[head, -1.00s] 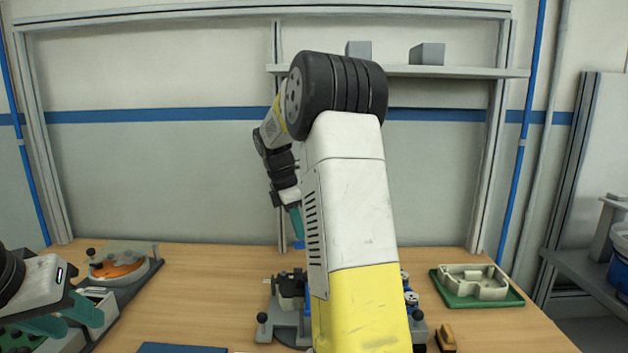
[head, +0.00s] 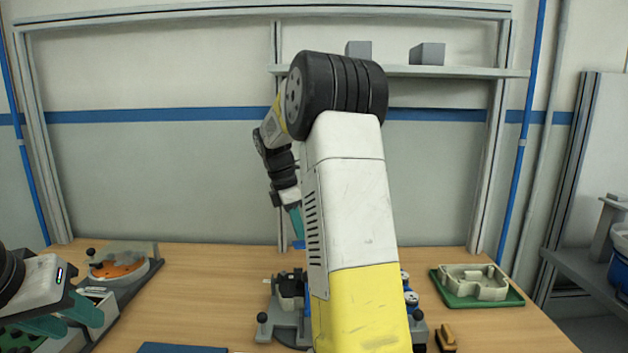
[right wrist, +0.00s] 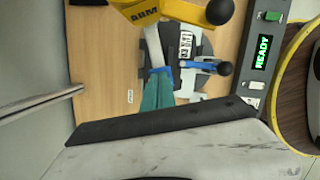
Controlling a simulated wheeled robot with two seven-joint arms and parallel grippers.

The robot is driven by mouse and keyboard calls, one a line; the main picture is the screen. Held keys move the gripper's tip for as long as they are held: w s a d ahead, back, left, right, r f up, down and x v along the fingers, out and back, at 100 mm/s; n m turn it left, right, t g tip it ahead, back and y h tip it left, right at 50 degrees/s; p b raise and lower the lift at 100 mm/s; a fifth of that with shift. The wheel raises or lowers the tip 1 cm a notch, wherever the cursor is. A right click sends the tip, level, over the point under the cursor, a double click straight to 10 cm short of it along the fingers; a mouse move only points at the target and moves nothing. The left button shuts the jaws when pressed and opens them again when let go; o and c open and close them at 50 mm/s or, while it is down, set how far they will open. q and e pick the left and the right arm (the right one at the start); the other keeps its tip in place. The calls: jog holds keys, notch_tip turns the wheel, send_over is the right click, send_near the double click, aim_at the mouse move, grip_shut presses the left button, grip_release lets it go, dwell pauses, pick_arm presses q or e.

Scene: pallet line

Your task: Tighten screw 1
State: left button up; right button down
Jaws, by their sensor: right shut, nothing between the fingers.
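My right gripper (head: 296,224) points down above the rear of the work fixture (head: 288,328), its teal fingers together. The right wrist view shows the fingers (right wrist: 158,92) closed, with a blue piece (right wrist: 161,72) at their tips. I cannot tell whether it belongs to the fingers or the fixture. The grey fixture (right wrist: 203,48) with a blue-handled lever (right wrist: 208,66) lies just beyond the tips. My right arm hides the middle of the fixture in the head view. I cannot make out screw 1. My left gripper (head: 65,318) is open at the lower left, teal fingers apart.
A device with an orange disc (head: 118,268) stands at the back left. A green tray (head: 450,300) holds a pale casting (head: 474,281) at right. A brown block (head: 446,337) and a blue mat (head: 182,348) lie in front. A display (right wrist: 263,52) reads READY. The back-centre left table is clear.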

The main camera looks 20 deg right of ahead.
aim_at(299, 244)
dwell(0.3)
jog(key=shift+f, duration=3.1)
dwell(1.8)
jog(key=shift+r, duration=4.6)
